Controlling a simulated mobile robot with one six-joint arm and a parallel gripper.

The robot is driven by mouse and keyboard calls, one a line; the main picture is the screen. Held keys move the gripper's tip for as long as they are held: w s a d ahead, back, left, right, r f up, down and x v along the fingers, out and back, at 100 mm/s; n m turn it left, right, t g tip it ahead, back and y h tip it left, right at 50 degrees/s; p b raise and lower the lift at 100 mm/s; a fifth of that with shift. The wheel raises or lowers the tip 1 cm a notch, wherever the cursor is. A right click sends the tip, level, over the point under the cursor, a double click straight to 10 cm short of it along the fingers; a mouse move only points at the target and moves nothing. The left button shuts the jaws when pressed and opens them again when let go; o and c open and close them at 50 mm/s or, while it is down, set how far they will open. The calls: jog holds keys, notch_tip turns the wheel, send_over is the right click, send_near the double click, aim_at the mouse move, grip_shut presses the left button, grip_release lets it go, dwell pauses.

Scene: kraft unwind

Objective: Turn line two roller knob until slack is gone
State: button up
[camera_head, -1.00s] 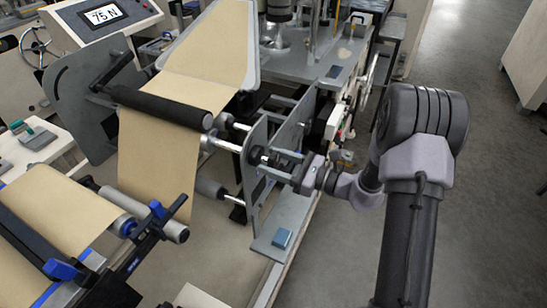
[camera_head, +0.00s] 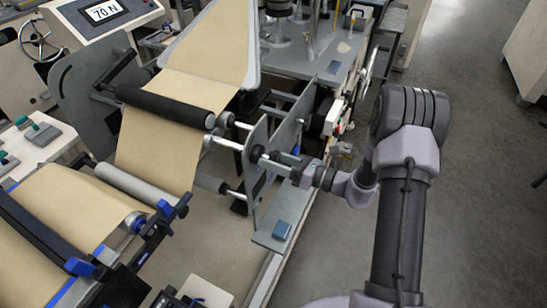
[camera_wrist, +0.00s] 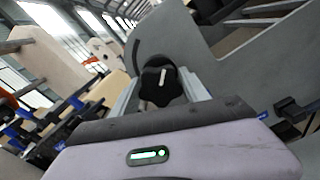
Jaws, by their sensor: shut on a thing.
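The black lobed roller knob (camera_wrist: 160,85) sits between my gripper's two fingers in the wrist view, with a pale mark on its face. My gripper (camera_head: 277,163) is shut on it at the outer side of the grey side plate (camera_head: 258,205). In the head view the gripper hides most of the knob. The brown kraft web (camera_head: 165,140) runs over a black roller (camera_head: 160,107) and hangs down behind a pale grey roller (camera_head: 135,186). The web looks smooth; I cannot tell how much slack is left.
A kraft roll (camera_head: 70,205) lies at the lower left beside a black bar with blue clamps (camera_head: 79,266). A handwheel (camera_head: 38,38) stands at the upper left. The floor at right is clear.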

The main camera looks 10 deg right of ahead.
jog(key=o, duration=1.4)
jog(key=shift+c, duration=0.2)
jog(key=v, duration=0.7)
